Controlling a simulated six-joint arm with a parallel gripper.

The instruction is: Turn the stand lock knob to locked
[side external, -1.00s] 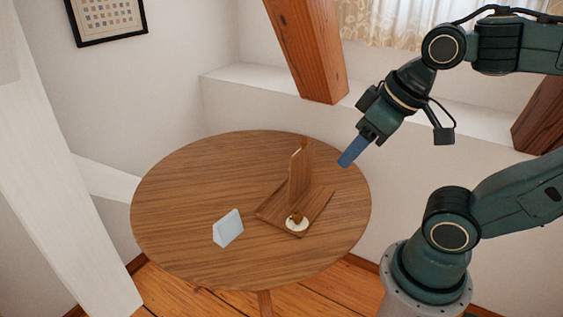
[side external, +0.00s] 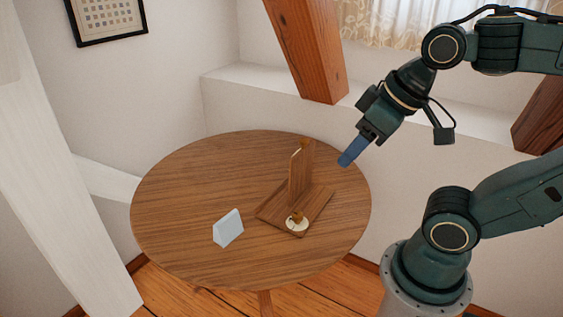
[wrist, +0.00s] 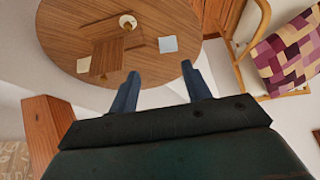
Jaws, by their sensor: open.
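The wooden stand (side external: 318,205) sits on the round table, with an upright wooden panel on its base; it also shows in the wrist view (wrist: 133,40). The lock knob (side external: 297,217) is a small brown knob on a pale round disc at the stand's front corner. In the wrist view the knob (wrist: 127,25) shows at the stand's far end; its pointer direction is too small to tell. My gripper (side external: 346,160) is above the table's right edge, apart from the stand and knob. In the wrist view its two blue fingers (wrist: 163,88) are spread with nothing between them.
The round wooden table (side external: 185,210) also holds a pale blue wedge-shaped card (side external: 228,228), left of the stand. A timber brace (side external: 307,50) rises behind the table. A chair with a patchwork cover (wrist: 290,55) stands beyond the table. The table's left side is clear.

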